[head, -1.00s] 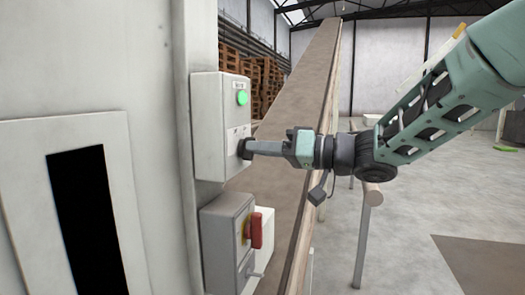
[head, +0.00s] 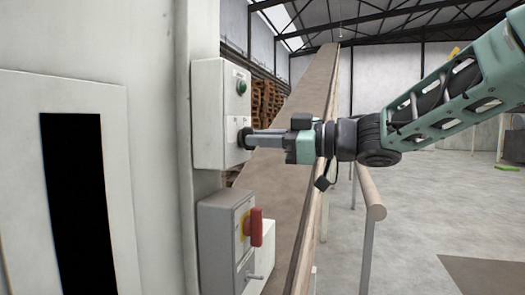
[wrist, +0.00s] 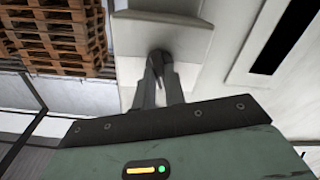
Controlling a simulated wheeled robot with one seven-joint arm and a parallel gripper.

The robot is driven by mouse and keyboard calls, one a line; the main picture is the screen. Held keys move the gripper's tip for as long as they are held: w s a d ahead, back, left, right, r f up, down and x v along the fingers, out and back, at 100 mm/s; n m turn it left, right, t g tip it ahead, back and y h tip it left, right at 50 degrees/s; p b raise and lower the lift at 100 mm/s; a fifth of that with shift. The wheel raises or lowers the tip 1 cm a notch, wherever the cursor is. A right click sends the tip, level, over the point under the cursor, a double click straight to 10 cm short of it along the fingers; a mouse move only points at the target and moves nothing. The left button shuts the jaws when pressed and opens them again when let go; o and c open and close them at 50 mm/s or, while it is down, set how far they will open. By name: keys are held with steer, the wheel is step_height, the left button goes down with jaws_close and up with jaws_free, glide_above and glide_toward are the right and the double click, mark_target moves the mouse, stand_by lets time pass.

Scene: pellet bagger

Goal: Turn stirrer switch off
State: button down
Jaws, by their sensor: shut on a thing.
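The stirrer switch is a black rotary knob (head: 243,138) on the lower front of a pale grey control box (head: 210,112). A green lamp (head: 241,87) sits above the knob and is dark. My gripper (head: 250,138) reaches in from the right, with its fingers shut on the knob. In the wrist view the gripper's fingers (wrist: 161,72) close around the dark knob (wrist: 158,54) in front of the box (wrist: 165,30). The fingertips hide much of the knob, so its pointer cannot be read.
Below is a grey box (head: 216,222) with a red rotary handle (head: 255,227) and a small metal toggle lever. A sloping brown conveyor (head: 290,165) runs behind, with a rail (head: 369,190) at its right. Pallets (wrist: 50,30) stand farther back. Open floor lies at the right.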

steer(key=shift+f+n+b, duration=0.1)
steer(key=shift+n+b, duration=0.6)
steer(key=shift+n, duration=0.3)
steer(key=c, duration=1.5)
jaws_free()
steer(key=shift+o, duration=0.2)
steer(key=shift+d, duration=0.1)
steer(key=b+v, duration=0.4)
steer(key=v, duration=1.3)
steer(key=shift+d+b, duration=0.15)
steer(key=shift+b, duration=0.2)
steer(key=shift+s, duration=0.1)
